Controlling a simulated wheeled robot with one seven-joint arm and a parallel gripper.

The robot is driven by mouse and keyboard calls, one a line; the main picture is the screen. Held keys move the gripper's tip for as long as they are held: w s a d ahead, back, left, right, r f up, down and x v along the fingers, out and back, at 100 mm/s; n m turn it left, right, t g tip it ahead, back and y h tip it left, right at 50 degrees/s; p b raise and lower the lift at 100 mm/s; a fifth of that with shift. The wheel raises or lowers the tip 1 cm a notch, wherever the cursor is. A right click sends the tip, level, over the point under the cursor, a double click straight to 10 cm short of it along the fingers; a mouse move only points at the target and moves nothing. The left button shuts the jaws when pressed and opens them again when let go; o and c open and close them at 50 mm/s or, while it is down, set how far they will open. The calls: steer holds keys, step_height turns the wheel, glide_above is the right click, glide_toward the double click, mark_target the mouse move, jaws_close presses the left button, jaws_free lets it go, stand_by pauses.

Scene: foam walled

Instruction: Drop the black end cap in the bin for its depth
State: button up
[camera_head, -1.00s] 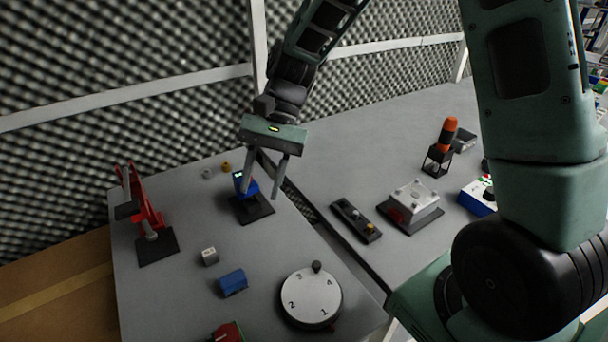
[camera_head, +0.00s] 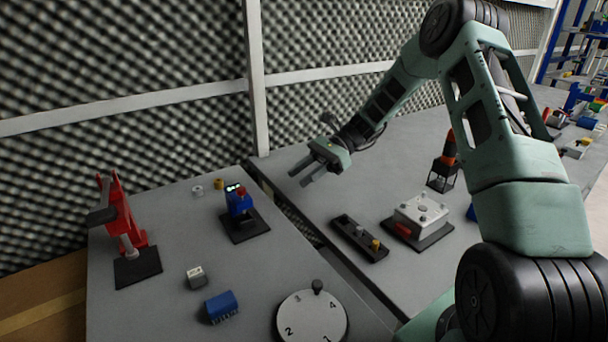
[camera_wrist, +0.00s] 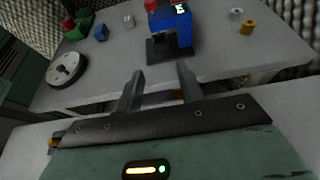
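I cannot pick out a black end cap or a bin marked for depth in either view. A blue device (camera_head: 239,203) with a lit display and a red top stands on a black base on the left table. It also shows in the wrist view (camera_wrist: 172,32), beyond the fingers. A dark slotted tray (camera_head: 359,238) holds small parts, too small to identify.
The left table holds a red press (camera_head: 124,217), a numbered dial (camera_head: 311,318), a blue block (camera_head: 221,307), a small grey block (camera_head: 196,277) and white and yellow rings (camera_head: 219,184). A gap separates the tables.

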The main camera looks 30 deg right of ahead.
mark_target(240, 221)
steer(key=shift+a, duration=0.1)
steer(key=x, duration=1.7)
steer(key=shift+a+f+p, duration=0.1)
steer(key=shift+p, duration=0.2)
steer(key=c, duration=0.6)
